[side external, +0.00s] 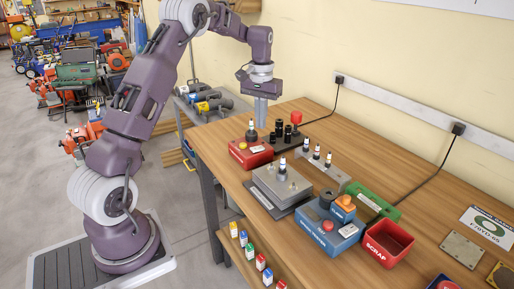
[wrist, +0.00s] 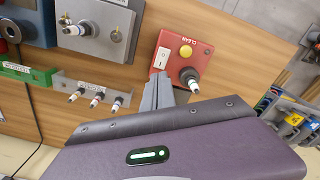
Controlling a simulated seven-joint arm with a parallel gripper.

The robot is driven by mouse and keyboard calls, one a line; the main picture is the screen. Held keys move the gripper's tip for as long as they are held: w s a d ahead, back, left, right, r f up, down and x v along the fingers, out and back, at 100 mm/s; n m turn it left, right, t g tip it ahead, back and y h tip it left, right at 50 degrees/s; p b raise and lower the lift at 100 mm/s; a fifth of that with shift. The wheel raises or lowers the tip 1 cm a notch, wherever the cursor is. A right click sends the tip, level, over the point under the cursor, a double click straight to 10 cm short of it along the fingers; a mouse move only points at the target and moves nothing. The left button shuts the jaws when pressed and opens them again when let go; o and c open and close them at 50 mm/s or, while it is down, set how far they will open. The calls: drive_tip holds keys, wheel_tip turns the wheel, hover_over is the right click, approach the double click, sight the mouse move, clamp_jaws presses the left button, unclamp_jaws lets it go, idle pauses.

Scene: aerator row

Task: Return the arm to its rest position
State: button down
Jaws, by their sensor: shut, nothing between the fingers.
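My gripper (side external: 261,120) is shut and empty, pointing down over the far end of the wooden bench (side external: 335,140). It hangs beside the red box marked CLEAN (side external: 255,158), which has a yellow button and a dark socket with a white-tipped plug (side external: 251,132) standing in it. In the wrist view my fingers (wrist: 158,92) are together, with the red box (wrist: 205,52) and its plug (wrist: 190,80) just beyond them. Whether the fingers touch anything is unclear, but nothing shows between them.
A grey block (side external: 270,188) holds one plug. A rail (wrist: 65,86) holds three plugs. Black sockets and a red knob (side external: 296,116) stand near my gripper. A blue box (side external: 325,238), green case (side external: 372,206) and red SCRAP bin (side external: 388,243) fill the near bench. The wall is behind.

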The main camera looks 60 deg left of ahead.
drive_tip(key=s+d+r+m+t, duration=0.3)
drive_tip(key=s+d+r, duration=0.8)
drive_tip(key=d+r, duration=0.4)
drive_tip(key=s+d+f+m+t, duration=0.1)
drive_tip(key=s+d, duration=0.3)
drive_tip(key=s, duration=0.5)
drive_tip(key=s+d+f+m+t, duration=0.1)
drive_tip(key=s+d+f+m, duration=0.1)
drive_tip(key=s+d, duration=0.3)
drive_tip(key=s, duration=0.4)
drive_tip(key=shift+d+f+t, duration=0.15)
drive_tip(key=shift+d+t, duration=0.1)
drive_tip(key=shift+t, duration=0.05)
